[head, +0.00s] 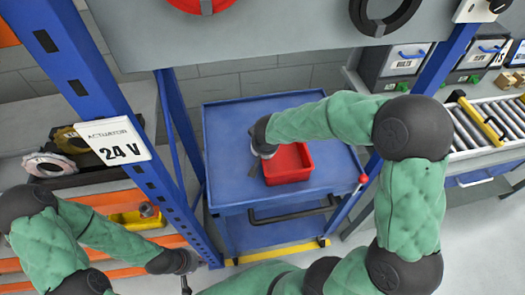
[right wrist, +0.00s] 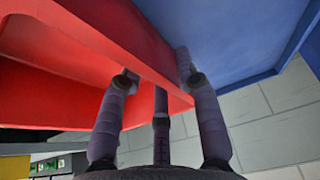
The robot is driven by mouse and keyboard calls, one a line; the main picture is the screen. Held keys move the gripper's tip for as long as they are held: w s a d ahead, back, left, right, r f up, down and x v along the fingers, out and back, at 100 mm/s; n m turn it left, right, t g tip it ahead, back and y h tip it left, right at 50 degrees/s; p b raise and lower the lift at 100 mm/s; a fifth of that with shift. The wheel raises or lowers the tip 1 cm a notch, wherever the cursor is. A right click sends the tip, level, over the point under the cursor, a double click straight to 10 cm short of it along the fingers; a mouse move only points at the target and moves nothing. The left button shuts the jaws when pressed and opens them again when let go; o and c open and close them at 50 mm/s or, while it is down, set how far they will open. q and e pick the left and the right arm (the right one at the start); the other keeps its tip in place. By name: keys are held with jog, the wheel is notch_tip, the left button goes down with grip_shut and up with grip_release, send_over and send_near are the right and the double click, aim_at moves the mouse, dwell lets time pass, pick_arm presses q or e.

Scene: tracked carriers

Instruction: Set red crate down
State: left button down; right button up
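The red crate (head: 300,172) is over the top of the blue cart (head: 225,125) in the head view, at its middle front. It looks level and its inside looks empty. My right gripper (head: 257,165) is at the crate's left wall. In the right wrist view, the fingers of my right gripper (right wrist: 158,78) straddle and close on the red crate's wall (right wrist: 75,60), with blue cart surface (right wrist: 240,30) beyond. I cannot tell whether the crate's underside touches the cart. My left gripper (head: 184,282) is low at the left, away from the crate; its finger opening is unclear.
A blue rack post (head: 95,85) with a "24 V" sign (head: 113,140) stands left of the cart. A yellow bin (head: 135,220) is on the left shelf. A roller conveyor (head: 485,125) is at the right. The cart top is clear around the crate.

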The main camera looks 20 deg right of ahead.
jog(key=shift+r, duration=0.1)
jog(key=shift+r+p, duration=0.15)
jog(key=shift+p, duration=0.15)
jog(key=p+v, duration=0.4)
jog(key=v, duration=0.7)
jog(key=shift+s+r, duration=0.3)
jog(key=shift+r, duration=0.05)
jog(key=shift+a, duration=0.1)
